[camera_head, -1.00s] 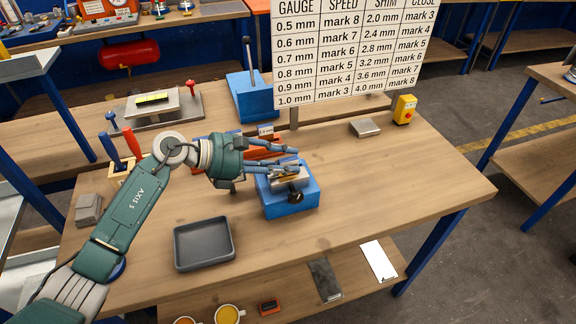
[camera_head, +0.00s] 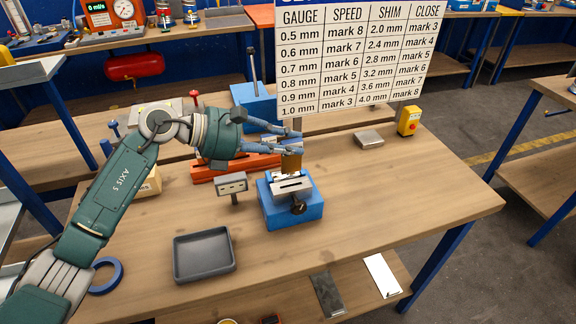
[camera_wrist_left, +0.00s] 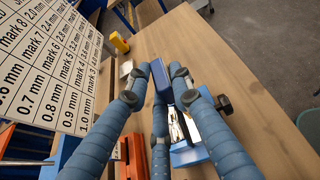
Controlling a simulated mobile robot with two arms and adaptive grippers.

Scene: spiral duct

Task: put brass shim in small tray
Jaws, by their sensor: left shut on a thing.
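The brass shim (camera_head: 291,163) is a small brown-gold plate held upright in my left gripper (camera_head: 295,146). The gripper is shut on it, just above the blue fixture (camera_head: 293,209) with its metal top and black knob. I cannot tell whether the shim's lower edge still touches the fixture. In the left wrist view the blue fingers (camera_wrist_left: 160,85) close together over the fixture, and the shim is hard to make out. The small tray (camera_head: 204,252), dark grey and empty, lies on the bench to the left and in front of the fixture. My right gripper is out of view.
A small grey display on a stand (camera_head: 232,185) rises between the tray and the arm. A red-orange rail (camera_head: 235,166) lies behind. The gauge chart (camera_head: 350,55) stands behind the fixture. A metal block (camera_head: 368,139) and yellow switch box (camera_head: 409,121) are at right.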

